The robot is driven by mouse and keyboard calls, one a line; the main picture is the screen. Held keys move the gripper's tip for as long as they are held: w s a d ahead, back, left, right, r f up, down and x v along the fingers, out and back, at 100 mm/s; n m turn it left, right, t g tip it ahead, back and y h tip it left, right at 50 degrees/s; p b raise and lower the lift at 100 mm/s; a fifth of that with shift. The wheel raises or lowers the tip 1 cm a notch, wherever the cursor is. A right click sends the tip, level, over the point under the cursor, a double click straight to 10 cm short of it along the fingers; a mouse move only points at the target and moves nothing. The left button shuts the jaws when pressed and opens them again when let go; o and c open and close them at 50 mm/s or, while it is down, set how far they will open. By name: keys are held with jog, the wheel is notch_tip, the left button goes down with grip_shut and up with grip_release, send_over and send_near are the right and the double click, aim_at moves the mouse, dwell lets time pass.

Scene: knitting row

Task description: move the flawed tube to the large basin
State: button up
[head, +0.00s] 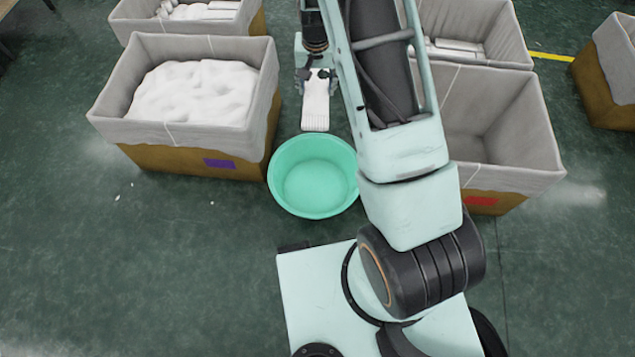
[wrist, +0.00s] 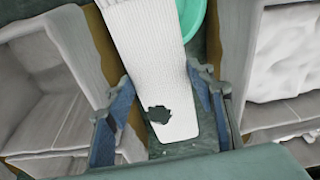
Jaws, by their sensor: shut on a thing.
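The flawed tube (head: 316,105) is a white ribbed knit piece. In the wrist view the tube (wrist: 150,60) shows a dark ragged patch, like a hole, near one end. My gripper (head: 316,76) is shut on the tube, one blue finger along each side; the wrist view shows the gripper (wrist: 164,103) around the patched end. The large basin (head: 314,182) is round, green and empty, on the floor. The tube's free end shows just beyond the basin's far rim. A strip of the basin (wrist: 191,14) shows beside the tube in the wrist view. The tube's height is unclear.
A lined bin full of white pieces (head: 128,130) stands left of the basin. An empty lined bin (head: 520,165) stands right, partly behind my arm. More bins (head: 250,22) stand behind. Open green floor lies at front left.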

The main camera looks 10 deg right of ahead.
jog(key=s+f+m+b, duration=0.1)
jog(key=s+f+b, duration=0.1)
jog(key=f, duration=1.6)
jog(key=s+f+m+b, duration=0.2)
jog(key=f+b, duration=0.3)
jog(key=f, duration=1.3)
jog(key=shift+s+f, duration=0.25)
jog(key=shift+s, duration=0.1)
jog(key=o, duration=1)
jog(key=r, duration=0.4)
jog(key=s+r, duration=0.1)
jog(key=r, duration=0.3)
jog(key=a+r, duration=0.1)
jog(key=r, duration=0.3)
jog(key=shift+s, duration=0.3)
